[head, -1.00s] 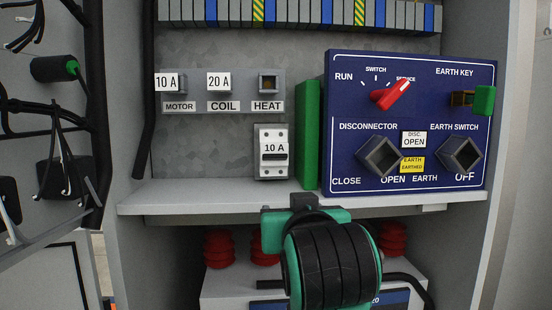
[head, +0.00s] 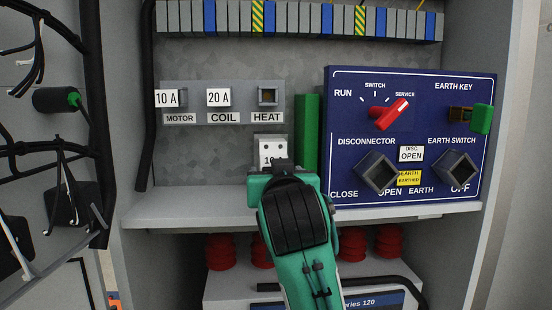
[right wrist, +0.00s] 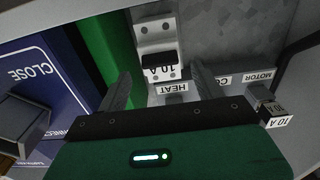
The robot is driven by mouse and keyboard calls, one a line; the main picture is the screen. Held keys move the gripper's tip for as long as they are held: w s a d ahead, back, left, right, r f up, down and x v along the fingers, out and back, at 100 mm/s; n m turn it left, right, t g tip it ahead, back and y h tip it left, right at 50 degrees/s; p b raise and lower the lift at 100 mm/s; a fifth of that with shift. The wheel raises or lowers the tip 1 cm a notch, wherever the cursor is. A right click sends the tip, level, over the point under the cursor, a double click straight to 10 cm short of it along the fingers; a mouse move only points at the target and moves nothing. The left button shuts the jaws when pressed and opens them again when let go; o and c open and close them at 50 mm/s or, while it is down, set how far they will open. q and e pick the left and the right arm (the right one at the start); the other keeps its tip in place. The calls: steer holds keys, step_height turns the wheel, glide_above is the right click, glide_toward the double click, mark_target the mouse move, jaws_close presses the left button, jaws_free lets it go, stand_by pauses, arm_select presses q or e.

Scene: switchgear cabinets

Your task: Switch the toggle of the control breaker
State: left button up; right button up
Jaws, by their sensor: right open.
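The control breaker (head: 271,148) is a white module labelled 10 A below the HEAT slot; in the head view my right gripper covers its lower part. In the right wrist view the breaker (right wrist: 154,33) appears upside down, with its black toggle (right wrist: 160,60) between my finger tips. My right gripper (right wrist: 161,73) is open, one finger on each side of the breaker. I cannot tell whether the fingers touch it. In the head view my right gripper (head: 281,165) is in front of the breaker, its fingers hidden. My left gripper is not in view.
A green block (head: 307,134) and the blue switch panel (head: 338,125) with its knobs stand close to the right of the breaker. A grey shelf (head: 160,205) runs below. Fuse holders (head: 218,97) sit above left. Bare metal wall lies to the left.

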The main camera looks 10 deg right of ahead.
steer(key=shift+w+p, duration=0.3)
steer(key=shift+w, duration=0.85)
steer(key=c, duration=1)
step_height(320, 180, down, 2)
steer(key=t+b, duration=0.1)
steer(key=b, duration=0.3)
steer(key=t+b, duration=0.2)
steer(key=b, duration=0.2)
steer(key=t+b, duration=0.1)
steer(key=b, duration=0.2)
steer(key=shift+f+t+b, duration=0.25)
steer(key=shift+t+b, duration=0.15)
steer(key=shift+r+t+b, duration=0.15)
steer(key=shift+t+b, duration=0.25)
steer(key=shift+b, duration=0.3)
steer(key=o, duration=1)
